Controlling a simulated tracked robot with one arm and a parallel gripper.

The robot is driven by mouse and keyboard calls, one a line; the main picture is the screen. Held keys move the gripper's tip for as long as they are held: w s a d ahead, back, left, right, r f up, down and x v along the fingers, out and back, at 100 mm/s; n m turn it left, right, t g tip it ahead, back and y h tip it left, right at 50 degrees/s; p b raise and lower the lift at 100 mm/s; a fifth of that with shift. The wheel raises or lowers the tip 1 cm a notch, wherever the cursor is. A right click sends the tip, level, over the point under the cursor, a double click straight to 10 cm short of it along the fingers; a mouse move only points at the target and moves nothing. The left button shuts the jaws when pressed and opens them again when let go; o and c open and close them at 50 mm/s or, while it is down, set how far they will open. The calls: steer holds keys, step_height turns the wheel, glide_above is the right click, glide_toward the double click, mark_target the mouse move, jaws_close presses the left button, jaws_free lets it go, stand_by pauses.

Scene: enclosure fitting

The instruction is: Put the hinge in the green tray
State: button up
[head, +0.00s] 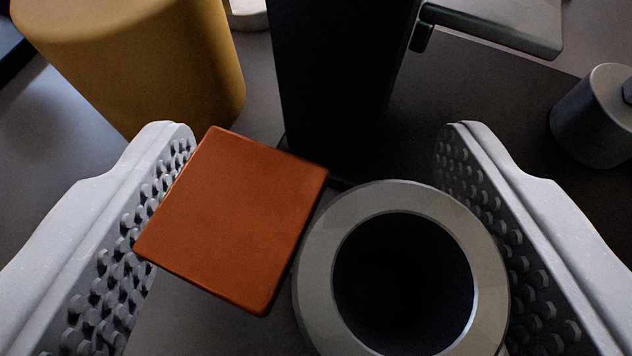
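My gripper (315,135) is open, its two grey studded fingers wide apart at left and right. An orange square block (232,220) and a grey hollow cylinder (325,265) show between the fingers. The block overlaps the left finger in the picture, and the cylinder overlaps the right; I cannot tell whether they touch. At the top right, a flat grey-green plate (495,28) with a short rounded piece at its left end is partly hidden behind a dark upright block. It may be part of the hinge, but I cannot tell. No green tray is recognisable.
The tall dark block (335,80) stands just beyond the orange block and cylinder. A large yellow rounded object (140,60) stands at the upper left. A grey cylindrical part (590,118) is at the right edge. Dark surface is bare between the dark block and that part.

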steer(key=shift+o, duration=0.6)
steer(key=shift+r, duration=0.15)
steer(key=v, duration=1.2)
steer(key=shift+p, duration=0.35)
